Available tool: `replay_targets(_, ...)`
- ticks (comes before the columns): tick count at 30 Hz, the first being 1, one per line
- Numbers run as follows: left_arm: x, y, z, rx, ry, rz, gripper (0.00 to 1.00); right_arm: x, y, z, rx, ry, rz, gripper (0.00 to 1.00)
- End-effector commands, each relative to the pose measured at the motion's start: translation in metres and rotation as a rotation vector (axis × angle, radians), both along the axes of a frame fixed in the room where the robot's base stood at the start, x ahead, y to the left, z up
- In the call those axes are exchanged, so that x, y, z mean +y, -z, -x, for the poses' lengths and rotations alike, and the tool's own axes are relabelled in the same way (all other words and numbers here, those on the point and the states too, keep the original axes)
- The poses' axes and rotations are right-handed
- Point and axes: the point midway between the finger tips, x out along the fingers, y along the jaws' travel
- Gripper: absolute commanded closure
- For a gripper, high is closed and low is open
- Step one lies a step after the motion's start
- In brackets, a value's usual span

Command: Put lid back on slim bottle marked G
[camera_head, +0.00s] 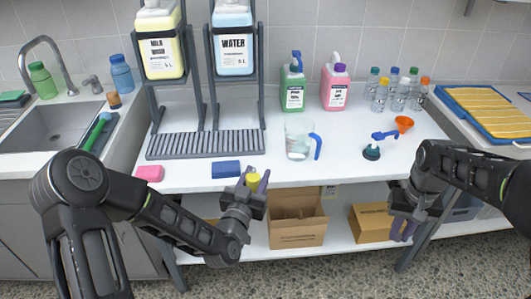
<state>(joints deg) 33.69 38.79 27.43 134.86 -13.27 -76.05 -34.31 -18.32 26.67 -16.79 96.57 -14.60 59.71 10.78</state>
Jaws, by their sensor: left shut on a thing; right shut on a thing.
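My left gripper (253,181) is shut on a small yellow lid-like thing (253,179), in front of the counter's front edge. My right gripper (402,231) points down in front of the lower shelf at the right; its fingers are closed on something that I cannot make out. Several small clear bottles (398,96) with coloured caps stand at the back right of the counter. Their marks are too small to read, so I cannot tell which is G.
A clear jug with a blue handle (299,141), a blue sponge (226,169), a pink sponge (149,173), an orange funnel (403,123) and a dark teal thing (371,153) lie on the counter. Green (293,88) and pink (334,88) jugs stand behind. Cardboard boxes (297,236) sit below.

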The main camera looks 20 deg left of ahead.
Motion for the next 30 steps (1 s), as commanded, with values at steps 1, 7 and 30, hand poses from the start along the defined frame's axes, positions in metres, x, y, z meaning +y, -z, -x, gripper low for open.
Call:
replay_targets(1, -0.005, 0.002, 0.003, 0.000, 0.021, 0.000, 1.00, 0.000, 0.000, 0.000, 0.000, 0.000, 0.000, 1.00)
replay_targets(7, -0.036, 0.017, 0.025, 0.003, 0.163, 0.002, 1.00, 0.000, 0.000, 0.000, 0.000, 0.000, 0.000, 1.00)
replay_targets(30, -0.147, 0.064, 0.100, 0.000, 0.664, 0.001, 1.00, 0.000, 0.000, 0.000, 0.000, 0.000, 0.000, 1.00)
